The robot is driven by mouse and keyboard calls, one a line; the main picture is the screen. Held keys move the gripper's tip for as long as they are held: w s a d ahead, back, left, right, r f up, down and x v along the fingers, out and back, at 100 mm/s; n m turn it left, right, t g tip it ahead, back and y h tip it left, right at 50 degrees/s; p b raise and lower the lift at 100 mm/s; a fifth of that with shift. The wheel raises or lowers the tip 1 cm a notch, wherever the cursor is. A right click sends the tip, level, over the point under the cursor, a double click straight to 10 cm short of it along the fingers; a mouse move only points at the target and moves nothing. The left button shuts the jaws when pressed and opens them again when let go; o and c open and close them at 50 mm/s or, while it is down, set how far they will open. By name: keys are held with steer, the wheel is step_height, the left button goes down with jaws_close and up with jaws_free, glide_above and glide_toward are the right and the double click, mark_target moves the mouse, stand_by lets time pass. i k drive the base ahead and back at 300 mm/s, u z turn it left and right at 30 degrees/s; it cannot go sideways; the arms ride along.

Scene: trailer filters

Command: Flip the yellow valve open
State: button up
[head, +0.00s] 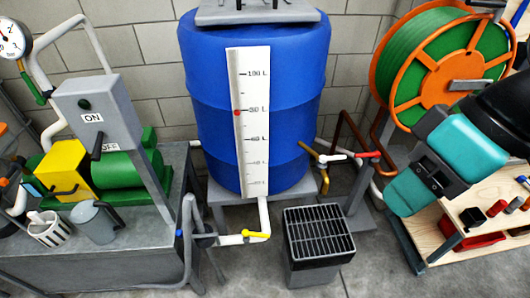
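The yellow valve handle (256,234) sits low in front of the blue barrel (205,75), on the white pipe that comes down from under it. The handle lies roughly flat, pointing right along the pipe's horizontal run. A second, brass-yellow tap (323,157) with a white lever stands at the barrel's lower right, beside a red-handled valve (368,155). My arm's teal and black links reach in from the right, well apart from the yellow handle. I see no gripper fingers.
A grey bin with a grate (318,232) stands just right of the yellow handle. A grey bench (140,235) with a green and yellow pump is at the left. A green hose reel (430,65) and a wooden shelf (440,238) are at the right. Bare floor shows in front.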

mark_target(246, 233)
steer(key=z, duration=0.5)
steer(key=k, duration=1)
steer(key=u, duration=0.8)
steer(key=i, duration=1.15)
steer(key=u, duration=0.05)
